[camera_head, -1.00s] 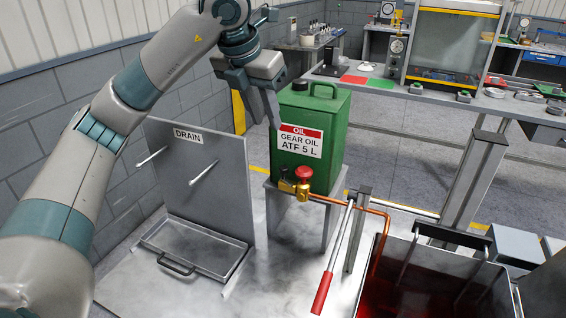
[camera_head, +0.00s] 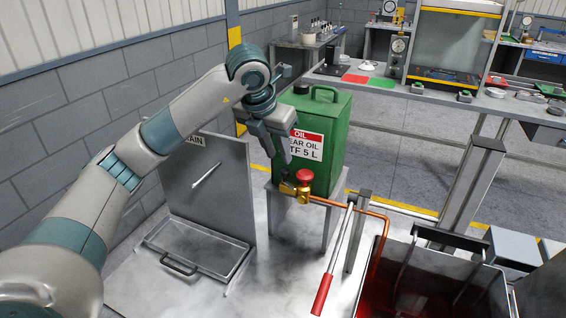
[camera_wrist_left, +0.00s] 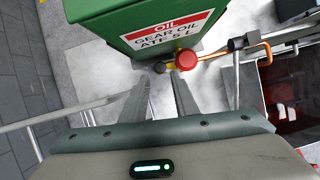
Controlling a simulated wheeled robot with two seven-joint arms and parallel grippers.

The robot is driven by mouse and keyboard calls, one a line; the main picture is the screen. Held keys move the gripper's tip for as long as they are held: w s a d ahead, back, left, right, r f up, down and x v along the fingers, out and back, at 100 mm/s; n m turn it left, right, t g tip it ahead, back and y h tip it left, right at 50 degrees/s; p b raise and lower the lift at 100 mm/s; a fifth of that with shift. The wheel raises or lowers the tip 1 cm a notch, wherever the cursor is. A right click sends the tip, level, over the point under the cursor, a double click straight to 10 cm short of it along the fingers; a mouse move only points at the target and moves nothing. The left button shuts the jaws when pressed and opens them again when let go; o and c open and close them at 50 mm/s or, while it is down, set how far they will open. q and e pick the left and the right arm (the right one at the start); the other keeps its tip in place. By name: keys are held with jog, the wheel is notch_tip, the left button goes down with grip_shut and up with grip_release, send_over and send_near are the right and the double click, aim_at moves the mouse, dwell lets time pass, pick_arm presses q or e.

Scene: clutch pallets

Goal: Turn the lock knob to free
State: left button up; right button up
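A round red knob (camera_head: 304,175) sits on a brass valve (camera_head: 291,187) at the foot of the green gear oil can. In the left wrist view the knob (camera_wrist_left: 186,59) shows just beyond the tip of the right-hand finger, with part of the brass valve (camera_wrist_left: 160,67) beside it. My left gripper (camera_head: 281,160) is above and slightly left of the valve, in front of the can, fingers pointing down. In the left wrist view its fingers (camera_wrist_left: 162,78) are apart with nothing between them. It appears clear of the knob. My right gripper is not in view.
The green can (camera_head: 328,110) stands on a grey stand (camera_head: 337,208). A copper pipe (camera_head: 345,207) runs right from the valve. A lever with a red grip (camera_head: 321,294) leans in front. A drain panel (camera_head: 215,185) and tray (camera_head: 196,250) are left; a red-filled tank (camera_head: 480,255) is right.

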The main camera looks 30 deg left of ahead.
aim_at(285, 171)
pick_arm(q)
jog(key=p+x, duration=0.1)
jog(key=x, duration=0.5)
jog(key=shift+w+f+p, duration=0.15)
jog(key=shift+f+p, duration=0.2)
grip_shut()
